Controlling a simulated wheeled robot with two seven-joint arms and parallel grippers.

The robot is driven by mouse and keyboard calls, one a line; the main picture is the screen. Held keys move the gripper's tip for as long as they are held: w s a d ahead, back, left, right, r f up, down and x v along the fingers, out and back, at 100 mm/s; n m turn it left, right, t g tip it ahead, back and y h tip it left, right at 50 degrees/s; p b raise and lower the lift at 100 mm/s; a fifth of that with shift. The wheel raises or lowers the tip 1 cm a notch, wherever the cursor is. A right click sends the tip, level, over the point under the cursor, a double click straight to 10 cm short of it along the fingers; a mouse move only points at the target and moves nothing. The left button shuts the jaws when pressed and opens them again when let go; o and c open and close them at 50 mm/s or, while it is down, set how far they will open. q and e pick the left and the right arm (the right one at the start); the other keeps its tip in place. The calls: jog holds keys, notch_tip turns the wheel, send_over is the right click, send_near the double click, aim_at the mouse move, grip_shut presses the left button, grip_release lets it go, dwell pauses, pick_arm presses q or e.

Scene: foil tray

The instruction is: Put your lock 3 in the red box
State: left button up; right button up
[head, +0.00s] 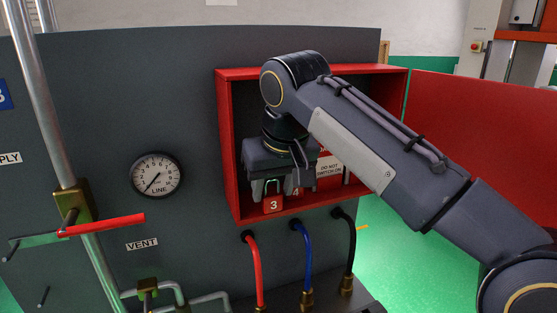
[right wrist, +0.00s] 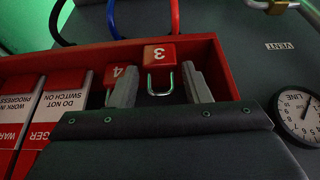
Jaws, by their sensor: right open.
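Lock 3 is a red padlock (head: 273,204) with a white 3 and a metal shackle, upright at the bottom front of the open red box (head: 227,150). It also shows upside down in the right wrist view (right wrist: 160,54). My right gripper (head: 273,188) is inside the box, pointing down. Its two fingers are open, one on each side of the shackle, with visible gaps in the right wrist view (right wrist: 160,88). It is not gripping the lock. Whether the lock rests fully on the box floor is hard to tell. My left gripper is not in view.
A red lock 4 (right wrist: 117,74) stands beside lock 3, close to one finger. "Do not switch on" tags (head: 329,165) are in the box. The box's red door (head: 480,130) stands open at right. Red, blue and black hoses (head: 255,270) hang below. A gauge (head: 157,175) is left.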

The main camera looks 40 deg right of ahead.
jog(key=p+v, duration=0.1)
jog(key=v, duration=0.9)
jog(key=shift+a+f, duration=0.1)
jog(key=shift+f, duration=0.05)
jog(key=s+a+f+y, duration=0.1)
jog(key=s+a+f, duration=0.2)
jog(key=f, duration=0.7)
jog(key=s+a+f+n+t+y, duration=0.1)
jog(key=s+a+f+y, duration=0.1)
jog(key=f, duration=0.9)
jog(key=s+a+f+n+y, duration=0.1)
jog(key=s+a+f, duration=0.3)
jog(key=f, duration=0.6)
jog(key=shift+s+a+f+y, duration=0.3)
jog(key=shift+s+f+y, duration=0.1)
jog(key=shift+y, duration=0.1)
jog(key=shift+c, duration=0.6)
